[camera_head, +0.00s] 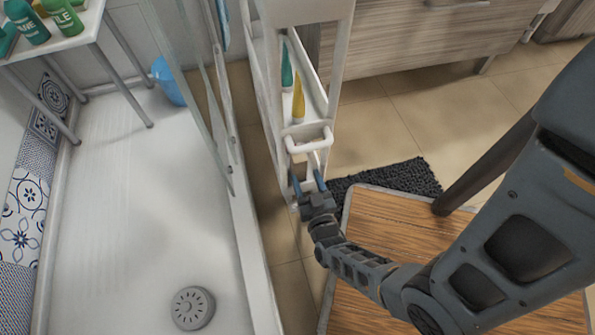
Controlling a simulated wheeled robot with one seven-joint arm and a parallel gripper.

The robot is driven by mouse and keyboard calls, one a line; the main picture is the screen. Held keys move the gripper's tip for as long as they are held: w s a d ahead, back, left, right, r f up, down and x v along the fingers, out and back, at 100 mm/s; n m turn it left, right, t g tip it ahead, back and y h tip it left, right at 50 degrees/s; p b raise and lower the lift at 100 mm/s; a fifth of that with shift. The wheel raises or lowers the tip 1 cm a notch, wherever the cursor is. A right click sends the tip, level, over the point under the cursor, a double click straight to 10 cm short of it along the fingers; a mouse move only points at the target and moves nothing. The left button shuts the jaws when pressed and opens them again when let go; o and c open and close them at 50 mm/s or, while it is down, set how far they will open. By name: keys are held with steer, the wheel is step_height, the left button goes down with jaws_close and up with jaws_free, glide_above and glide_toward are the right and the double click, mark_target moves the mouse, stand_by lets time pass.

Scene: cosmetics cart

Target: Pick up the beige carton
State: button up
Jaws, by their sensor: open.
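A small beige shape (299,158), which seems to be the beige carton, shows low in the narrow white cart (288,70), just under the cart's front handle. Only a small part of it is visible; the cart's frame hides the rest. My gripper (307,181) is at the cart's lower front, with its two blue fingers apart and pointing toward the cart. The beige shape lies just beyond the fingertips. I cannot tell whether the fingers reach around it or touch it.
A yellow bottle (299,98) and a teal bottle (287,68) stand on a higher cart shelf. A glass shower panel (195,90) and white shower tray (130,190) are at left. A wooden cabinet (400,45) stands behind right. A dark mat (400,177) lies on the floor.

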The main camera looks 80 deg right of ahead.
mark_target(301, 163)
steer(key=shift+w+d+f, duration=0.2)
steer(key=shift+d+f, duration=0.05)
steer(key=shift+d, duration=0.5)
steer(key=b+x, duration=0.1)
steer(key=x, duration=0.5)
steer(key=shift+w+d+f, duration=0.1)
steer(key=shift+w+d, duration=0.05)
steer(key=shift+w, duration=0.1)
steer(key=c, duration=1)
